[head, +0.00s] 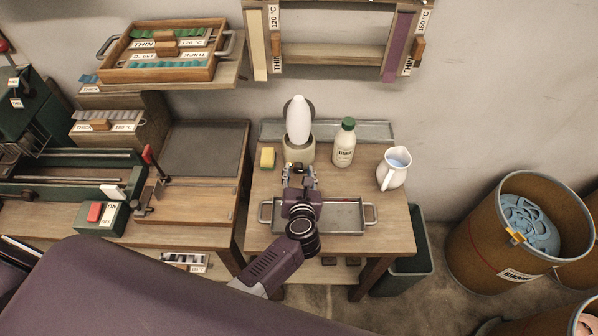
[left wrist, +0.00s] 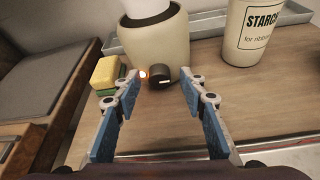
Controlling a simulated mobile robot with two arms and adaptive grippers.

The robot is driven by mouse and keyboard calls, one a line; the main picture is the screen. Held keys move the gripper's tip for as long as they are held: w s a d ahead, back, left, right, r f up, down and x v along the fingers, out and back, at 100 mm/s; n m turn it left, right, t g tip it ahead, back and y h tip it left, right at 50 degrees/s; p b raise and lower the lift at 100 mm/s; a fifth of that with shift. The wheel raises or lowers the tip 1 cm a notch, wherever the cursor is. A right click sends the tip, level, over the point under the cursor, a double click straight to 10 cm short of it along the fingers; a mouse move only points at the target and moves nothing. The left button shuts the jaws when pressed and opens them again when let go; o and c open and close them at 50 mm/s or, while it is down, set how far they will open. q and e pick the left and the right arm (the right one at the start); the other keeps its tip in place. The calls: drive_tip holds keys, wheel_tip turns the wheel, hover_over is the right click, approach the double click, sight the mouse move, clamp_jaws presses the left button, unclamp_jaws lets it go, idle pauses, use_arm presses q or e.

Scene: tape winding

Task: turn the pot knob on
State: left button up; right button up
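The cream pot (head: 300,150) stands at the back of the small wooden table, with a tall white rounded piece (head: 299,118) on top. In the left wrist view the pot (left wrist: 165,38) fills the upper middle. Its dark round knob (left wrist: 156,76) sits low on the front and carries a pale mark. My right gripper is not in view.
A yellow-green sponge (head: 267,157) lies left of the pot. A starch bottle (head: 344,145) and a white jug (head: 393,168) stand to the right. A metal tray (head: 345,217) lies under my left arm. A shallow grey tray (head: 375,131) runs along the wall.

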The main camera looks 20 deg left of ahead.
use_arm(q)
drive_tip(key=shift+s, duration=0.15)
drive_tip(key=v, duration=1.1)
drive_tip(key=shift+s+d+r, duration=0.15)
drive_tip(key=shift+s+r, duration=0.05)
drive_tip(key=shift+s, duration=0.15)
